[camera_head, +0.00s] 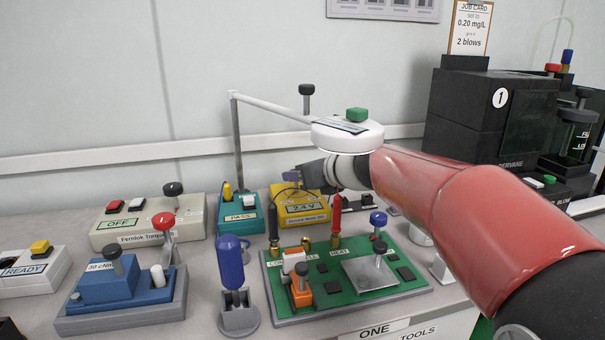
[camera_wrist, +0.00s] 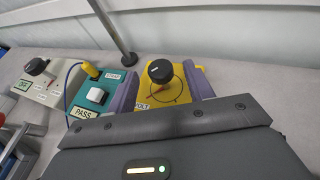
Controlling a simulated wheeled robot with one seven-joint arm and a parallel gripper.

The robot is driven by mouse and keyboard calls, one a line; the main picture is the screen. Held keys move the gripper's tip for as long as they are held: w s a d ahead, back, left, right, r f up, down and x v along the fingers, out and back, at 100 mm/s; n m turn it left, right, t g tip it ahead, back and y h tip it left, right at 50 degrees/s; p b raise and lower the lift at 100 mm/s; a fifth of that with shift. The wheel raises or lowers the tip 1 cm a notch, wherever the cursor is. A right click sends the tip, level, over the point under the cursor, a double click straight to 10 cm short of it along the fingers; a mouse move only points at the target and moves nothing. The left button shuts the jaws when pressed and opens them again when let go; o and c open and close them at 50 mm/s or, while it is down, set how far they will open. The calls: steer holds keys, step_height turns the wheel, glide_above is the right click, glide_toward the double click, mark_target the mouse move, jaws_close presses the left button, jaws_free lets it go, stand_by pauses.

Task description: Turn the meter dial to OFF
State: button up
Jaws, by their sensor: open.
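The yellow meter (camera_head: 290,214) stands at the back middle of the bench in the head view, its display reading about 2.4 V. In the wrist view the meter's yellow face (camera_wrist: 180,112) carries a black dial knob (camera_wrist: 160,72) with a light mark on top and a thin circle around it. A partly covered label near it seems to read VOLT. My gripper (camera_head: 304,178) is over the meter, and hides the dial in the head view. In the wrist view my gripper (camera_wrist: 164,88) is open, one purple finger on each side of the knob. I cannot tell whether they touch it.
A teal PASS tester (camera_head: 240,214) stands left of the meter, a lamp post (camera_head: 238,140) behind it. Red and black probes (camera_head: 336,215) stand in front, by a green circuit board (camera_head: 330,300). A grey torque tester (camera_head: 150,225) is farther left, a black machine (camera_head: 490,115) at right.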

steer(key=shift+w+a+f, duration=0.15)
steer(key=shift+w+a, duration=0.1)
steer(key=shift+w, duration=0.1)
steer(key=shift+c, duration=0.4)
steer(key=c, duration=0.9)
